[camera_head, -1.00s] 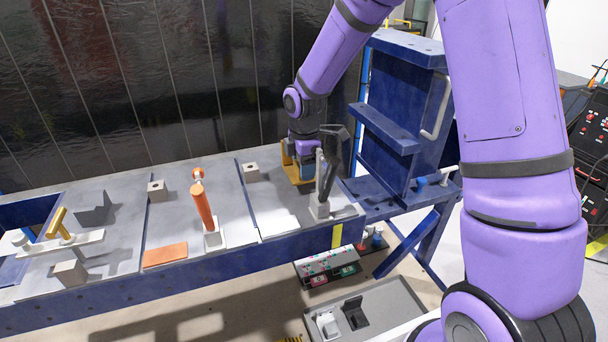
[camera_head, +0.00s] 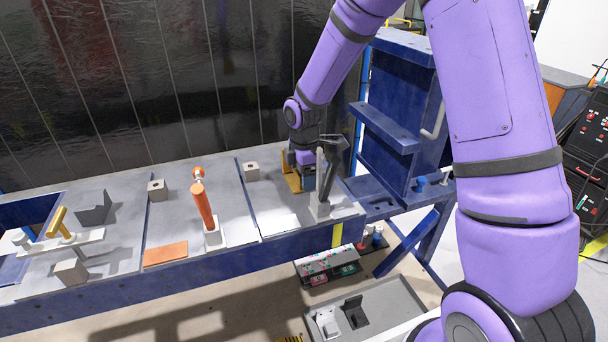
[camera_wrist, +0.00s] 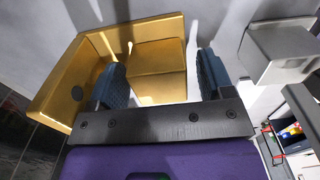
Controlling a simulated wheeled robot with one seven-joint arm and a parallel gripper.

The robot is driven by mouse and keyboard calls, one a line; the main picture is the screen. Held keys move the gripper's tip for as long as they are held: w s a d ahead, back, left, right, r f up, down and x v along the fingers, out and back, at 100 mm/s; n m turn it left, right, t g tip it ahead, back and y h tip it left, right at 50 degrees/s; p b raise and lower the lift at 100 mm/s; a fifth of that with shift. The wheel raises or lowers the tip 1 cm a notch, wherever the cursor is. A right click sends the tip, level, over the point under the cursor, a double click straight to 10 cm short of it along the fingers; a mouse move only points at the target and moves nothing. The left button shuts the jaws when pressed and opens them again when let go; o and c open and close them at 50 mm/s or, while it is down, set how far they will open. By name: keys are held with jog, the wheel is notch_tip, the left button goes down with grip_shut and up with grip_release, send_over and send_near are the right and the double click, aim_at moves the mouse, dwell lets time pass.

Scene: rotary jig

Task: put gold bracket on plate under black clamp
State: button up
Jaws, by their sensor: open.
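The gold bracket (camera_head: 290,172) stands on the grey plate (camera_head: 262,198) at the right end of the bench, left of the black clamp (camera_head: 331,165). My gripper (camera_head: 305,184) is low beside the bracket, between it and the clamp; its fingers are hard to see there. In the wrist view the gripper (camera_wrist: 160,82) is open. Its left finger overlaps the gold bracket (camera_wrist: 158,58), and its right finger is just past the bracket's right edge. I cannot tell whether they touch. The clamp partly hides my gripper in the head view.
An orange clamp (camera_head: 203,208) and a yellow-handled clamp (camera_head: 62,228) stand to the left. A small grey block (camera_head: 251,171) sits behind on the same plate. A blue frame (camera_head: 398,110) rises at right. A grey tray (camera_head: 377,308) lies below.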

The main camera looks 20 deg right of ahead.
notch_tip(320, 180, up, 12)
dwell(0.5)
jog(key=shift+r, duration=0.1)
